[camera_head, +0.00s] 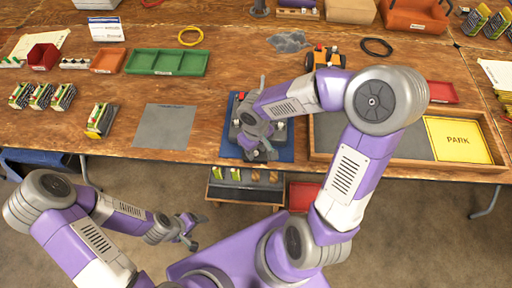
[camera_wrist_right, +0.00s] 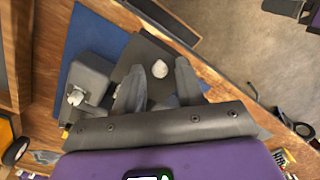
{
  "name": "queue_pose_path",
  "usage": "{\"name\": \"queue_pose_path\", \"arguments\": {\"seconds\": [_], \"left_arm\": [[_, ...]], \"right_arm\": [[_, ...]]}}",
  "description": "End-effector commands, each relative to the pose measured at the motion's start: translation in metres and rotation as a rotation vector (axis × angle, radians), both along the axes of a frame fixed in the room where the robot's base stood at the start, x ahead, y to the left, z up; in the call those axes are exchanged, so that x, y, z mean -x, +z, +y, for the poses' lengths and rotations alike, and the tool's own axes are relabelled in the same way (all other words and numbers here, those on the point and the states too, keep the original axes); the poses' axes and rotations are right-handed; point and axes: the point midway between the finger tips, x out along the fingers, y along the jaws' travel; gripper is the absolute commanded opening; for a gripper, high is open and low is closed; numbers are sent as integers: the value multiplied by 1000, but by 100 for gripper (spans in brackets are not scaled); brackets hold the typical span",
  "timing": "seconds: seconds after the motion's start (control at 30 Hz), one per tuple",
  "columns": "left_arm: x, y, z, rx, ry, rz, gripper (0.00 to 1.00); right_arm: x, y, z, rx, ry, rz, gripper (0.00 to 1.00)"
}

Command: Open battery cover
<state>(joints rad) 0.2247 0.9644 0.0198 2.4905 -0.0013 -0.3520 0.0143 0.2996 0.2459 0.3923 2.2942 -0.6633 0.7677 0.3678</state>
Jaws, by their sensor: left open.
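A blue mat (camera_head: 286,153) lies at the table's front edge, mostly under my right arm in the head view. In the right wrist view the blue mat (camera_wrist_right: 88,38) carries a grey block with a white knob (camera_wrist_right: 75,97) and a dark flat plate (camera_wrist_right: 150,50) with another white knob (camera_wrist_right: 160,69). Which part is the battery cover I cannot tell for sure. My right gripper (camera_wrist_right: 160,75) is open over the plate, its fingers on either side of that knob in the picture; contact is unclear. My left gripper (camera_head: 190,232) is open and empty, in front of the table.
A tray with a yellow PARK pad (camera_head: 460,140) stands right of the mat. An orange toy vehicle (camera_head: 325,58) is behind. A green bin (camera_head: 167,62), a grey pad (camera_head: 163,127) and a battery-like block (camera_head: 100,121) lie left. A low shelf (camera_head: 245,188) sits below the edge.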

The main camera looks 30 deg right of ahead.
Motion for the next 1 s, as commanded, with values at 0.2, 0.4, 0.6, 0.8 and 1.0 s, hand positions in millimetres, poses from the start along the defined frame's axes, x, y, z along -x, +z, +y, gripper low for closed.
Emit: {"name": "queue_pose_path", "arguments": {"seconds": [0.2,0.4,0.6,0.8,1.0], "left_arm": [[0,0,0,0,0,0,80],[0,5,0,0,0,0,80],[0,21,0,0,0,0,80],[0,30,0,0,0,0,80],[0,32,0,0,0,0,80]], "right_arm": [[0,0,0,0,1,0,43],[-1,10,0,1,-1,-2,43],[-1,45,0,1,-1,-4,43],[-1,70,0,1,0,-2,43],[0,76,0,0,-1,0,43]]}}
